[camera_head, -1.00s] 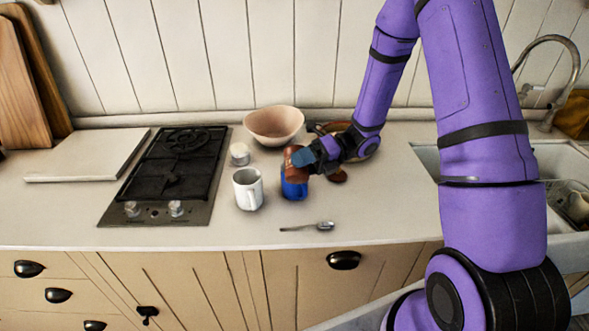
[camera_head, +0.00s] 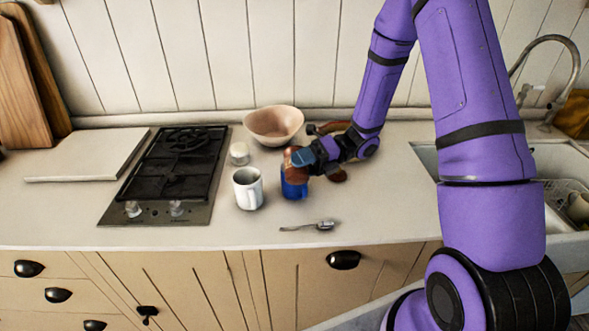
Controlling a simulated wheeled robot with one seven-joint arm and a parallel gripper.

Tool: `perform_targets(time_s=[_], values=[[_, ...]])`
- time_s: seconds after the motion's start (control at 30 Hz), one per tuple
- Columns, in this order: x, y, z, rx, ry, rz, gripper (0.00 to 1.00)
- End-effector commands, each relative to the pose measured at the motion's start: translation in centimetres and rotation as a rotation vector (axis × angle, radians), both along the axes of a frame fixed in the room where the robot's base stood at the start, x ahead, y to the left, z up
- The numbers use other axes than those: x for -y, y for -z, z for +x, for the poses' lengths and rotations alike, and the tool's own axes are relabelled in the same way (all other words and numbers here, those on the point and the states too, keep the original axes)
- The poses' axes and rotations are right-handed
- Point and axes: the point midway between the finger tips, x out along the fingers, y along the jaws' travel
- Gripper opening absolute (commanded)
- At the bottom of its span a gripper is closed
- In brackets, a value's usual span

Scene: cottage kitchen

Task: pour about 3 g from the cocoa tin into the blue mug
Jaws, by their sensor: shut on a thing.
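The blue mug (camera_head: 293,189) stands upright on the counter, right of the white mug. The brown cocoa tin (camera_head: 293,167) is directly above the blue mug and covers its rim. The tin looks tilted, but its mouth and any powder are too small to see. My gripper (camera_head: 303,157) reaches in from the right and is shut on the tin. A brown round thing (camera_head: 338,175), perhaps a lid, lies on the counter to the right, partly behind my arm.
A white mug (camera_head: 248,188) stands close left of the blue mug, with a small white jar (camera_head: 239,154) behind it. A pinkish bowl (camera_head: 274,125) is at the back. A spoon (camera_head: 308,226) lies in front. The hob (camera_head: 168,178) is left, the sink (camera_head: 555,160) right.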

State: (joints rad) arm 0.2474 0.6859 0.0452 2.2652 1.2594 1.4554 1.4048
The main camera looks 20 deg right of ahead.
Motion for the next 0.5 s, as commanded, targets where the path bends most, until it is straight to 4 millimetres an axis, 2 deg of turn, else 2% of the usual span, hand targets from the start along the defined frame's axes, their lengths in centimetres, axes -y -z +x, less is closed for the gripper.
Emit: perform_targets(time_s=[0.5], values=[[0.01, 0.17, 0.04, -0.03, 0.0, 0.009, 0.36]])
